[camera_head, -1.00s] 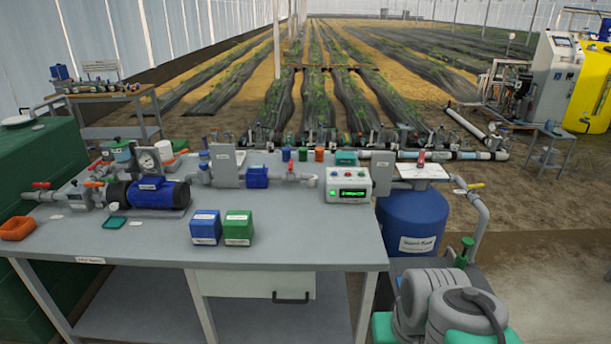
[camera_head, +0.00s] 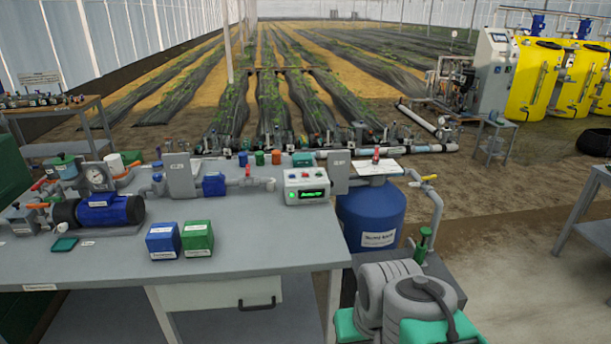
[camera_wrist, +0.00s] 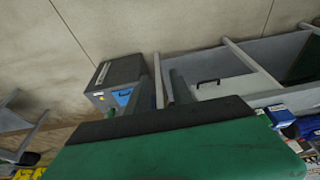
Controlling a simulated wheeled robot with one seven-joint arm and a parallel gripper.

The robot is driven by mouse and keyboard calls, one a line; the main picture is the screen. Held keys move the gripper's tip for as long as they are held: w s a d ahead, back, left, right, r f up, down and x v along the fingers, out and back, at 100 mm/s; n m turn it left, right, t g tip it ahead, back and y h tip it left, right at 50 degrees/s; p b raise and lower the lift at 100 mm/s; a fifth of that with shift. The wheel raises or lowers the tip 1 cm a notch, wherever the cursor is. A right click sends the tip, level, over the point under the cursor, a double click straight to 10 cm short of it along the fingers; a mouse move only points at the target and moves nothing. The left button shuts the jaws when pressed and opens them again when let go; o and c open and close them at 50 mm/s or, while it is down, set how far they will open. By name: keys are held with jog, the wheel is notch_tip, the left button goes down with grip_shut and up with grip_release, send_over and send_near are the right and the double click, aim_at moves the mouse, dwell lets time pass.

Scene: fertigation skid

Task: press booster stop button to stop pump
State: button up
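A small white control box (camera_head: 306,194) with a lit green display stands at the right back part of the grey workbench (camera_head: 235,245). Small buttons show on its top, one of them red; their labels are too small to read. My gripper is away from the control box, and the box cannot be made out in the wrist view.
A blue (camera_head: 163,239) and a green box (camera_head: 197,238) stand near the bench front. A blue tank (camera_head: 371,216) stands right of the bench. Another table (camera_head: 590,215) is at the right edge. Open floor (camera_head: 500,270) lies between.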

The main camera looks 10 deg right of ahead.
grip_shut()
dwell(1.4)
